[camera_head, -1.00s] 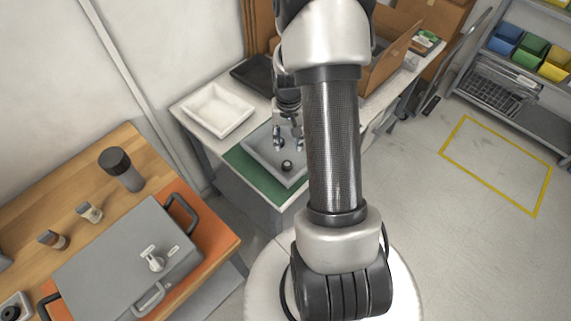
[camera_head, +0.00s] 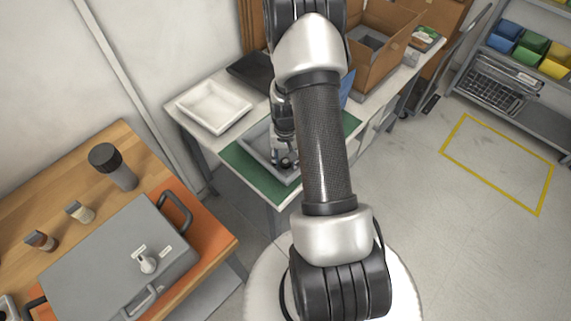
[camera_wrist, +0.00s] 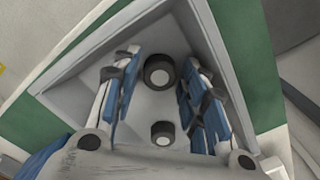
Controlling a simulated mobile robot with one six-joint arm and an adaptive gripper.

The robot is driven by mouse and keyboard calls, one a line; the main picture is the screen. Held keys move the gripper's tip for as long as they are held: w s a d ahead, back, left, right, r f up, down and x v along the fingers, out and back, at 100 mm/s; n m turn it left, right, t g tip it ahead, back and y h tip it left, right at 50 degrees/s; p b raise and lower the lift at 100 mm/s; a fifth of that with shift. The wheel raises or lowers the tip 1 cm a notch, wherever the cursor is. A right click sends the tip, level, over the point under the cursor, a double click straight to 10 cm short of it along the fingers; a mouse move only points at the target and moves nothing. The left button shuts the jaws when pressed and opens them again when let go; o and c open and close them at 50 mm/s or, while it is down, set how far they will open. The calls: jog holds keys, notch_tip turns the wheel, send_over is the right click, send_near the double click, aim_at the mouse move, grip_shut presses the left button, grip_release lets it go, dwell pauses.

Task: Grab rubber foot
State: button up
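Two dark, round rubber feet with pale centres lie in the grey tray in the wrist view. The larger-looking rubber foot (camera_wrist: 158,72) is near the tray's corner, and the smaller-looking rubber foot (camera_wrist: 162,133) is lower in the picture. My gripper (camera_wrist: 157,80) is open, with blue-padded fingers left and right of the feet and gaps showing between. In the head view my gripper (camera_head: 284,160) is down at the grey tray (camera_head: 253,138) and hides most of its inside. I cannot tell the exact fingertip height.
The tray sits on a green mat (camera_head: 241,166) on a white table. A white tray (camera_head: 214,107) and an open cardboard box (camera_head: 384,62) stand nearby. A grey case (camera_head: 110,262) is on the wooden bench at left.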

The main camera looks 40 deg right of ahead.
jog(key=shift+r, duration=0.1)
jog(key=shift+c, duration=0.2)
jog(key=c, duration=0.6)
jog(key=shift+r, duration=0.1)
jog(key=shift+c, duration=0.2)
